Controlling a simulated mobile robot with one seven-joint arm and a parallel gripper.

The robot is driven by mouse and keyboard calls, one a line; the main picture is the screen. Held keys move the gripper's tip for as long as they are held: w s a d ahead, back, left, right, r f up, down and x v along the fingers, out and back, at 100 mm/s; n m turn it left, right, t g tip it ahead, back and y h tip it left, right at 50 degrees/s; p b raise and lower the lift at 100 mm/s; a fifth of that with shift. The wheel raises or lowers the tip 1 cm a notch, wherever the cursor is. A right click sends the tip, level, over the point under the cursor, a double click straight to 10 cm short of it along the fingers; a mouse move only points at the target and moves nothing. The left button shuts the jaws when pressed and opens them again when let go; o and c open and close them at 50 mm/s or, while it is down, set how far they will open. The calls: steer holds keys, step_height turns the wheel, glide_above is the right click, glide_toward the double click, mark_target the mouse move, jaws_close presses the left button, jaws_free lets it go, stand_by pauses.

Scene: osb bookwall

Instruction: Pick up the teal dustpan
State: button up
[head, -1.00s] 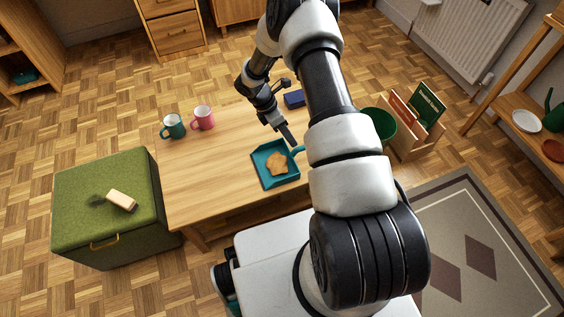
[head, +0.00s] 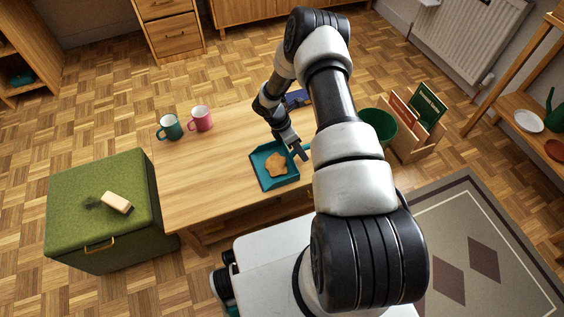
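The teal dustpan (head: 258,164) lies on the wooden table near its front edge, in the head view. A flat orange-brown piece (head: 276,164), like a slice of toast, lies in its pan. The dustpan's handle side is at the right, mostly hidden by my gripper and arm. My gripper (head: 300,154) points down at the right back edge of the dustpan, by the handle. The fingers are small and partly overlap the handle area, so I cannot tell if they are apart or closed, or touching it.
A teal mug (head: 170,128) and a pink mug (head: 201,119) stand at the table's left back. A blue object (head: 297,98) lies behind my gripper. A green bin (head: 378,127) stands right of my arm. A green ottoman (head: 75,220) holds a brush (head: 117,202). The table's left middle is clear.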

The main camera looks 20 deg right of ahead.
jaws_close()
